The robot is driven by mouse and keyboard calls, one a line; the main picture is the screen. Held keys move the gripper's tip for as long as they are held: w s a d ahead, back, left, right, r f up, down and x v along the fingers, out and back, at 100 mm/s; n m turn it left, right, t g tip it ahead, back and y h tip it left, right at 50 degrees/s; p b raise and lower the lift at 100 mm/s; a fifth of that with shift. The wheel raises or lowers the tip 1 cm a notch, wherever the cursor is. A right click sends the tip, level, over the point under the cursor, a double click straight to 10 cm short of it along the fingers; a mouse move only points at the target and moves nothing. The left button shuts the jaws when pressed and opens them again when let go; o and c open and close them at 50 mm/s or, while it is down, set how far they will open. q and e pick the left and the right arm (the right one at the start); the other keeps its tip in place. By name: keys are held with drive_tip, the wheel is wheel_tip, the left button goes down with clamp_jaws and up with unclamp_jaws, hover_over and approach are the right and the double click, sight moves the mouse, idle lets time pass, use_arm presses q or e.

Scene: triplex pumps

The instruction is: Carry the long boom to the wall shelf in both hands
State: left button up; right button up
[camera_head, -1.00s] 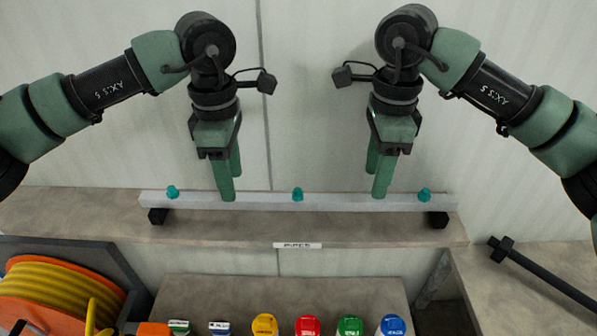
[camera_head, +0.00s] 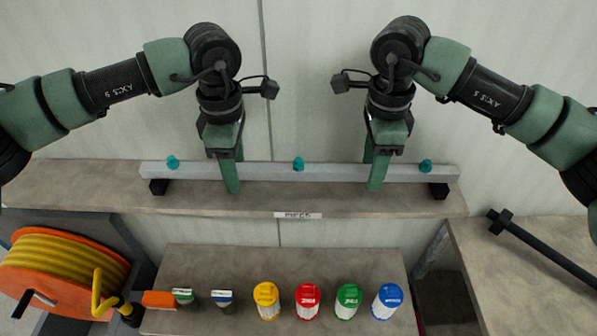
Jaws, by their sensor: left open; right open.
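The long boom (camera_head: 330,172) is a pale grey bar with three teal nozzles on top. It lies level along the wall shelf (camera_head: 255,200), on a black block (camera_head: 158,187) near its left end and another black block (camera_head: 438,191) near its right end. My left gripper (camera_head: 235,172) is open over the left part of the boom. My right gripper (camera_head: 373,172) is open over the right part. Each has one finger crossing the boom's front face and the other behind it, its tip hidden. I cannot tell whether the fingers touch the bar.
A lower bench (camera_head: 200,260) holds several coloured canisters, including a red one (camera_head: 307,301), and small boxes. An orange hose reel (camera_head: 62,275) stands at left. A black rod with a cross-shaped end (camera_head: 535,245) lies on the right counter. The wall is close behind the shelf.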

use_arm(q)
drive_tip(key=shift+f, duration=0.5)
use_arm(e)
drive_tip(key=shift+f, duration=0.55)
use_arm(q)
clamp_jaws()
use_arm(e)
clamp_jaws()
use_arm(q)
drive_tip(key=shift+r, duration=0.1)
use_arm(e)
drive_tip(key=shift+r, duration=0.1)
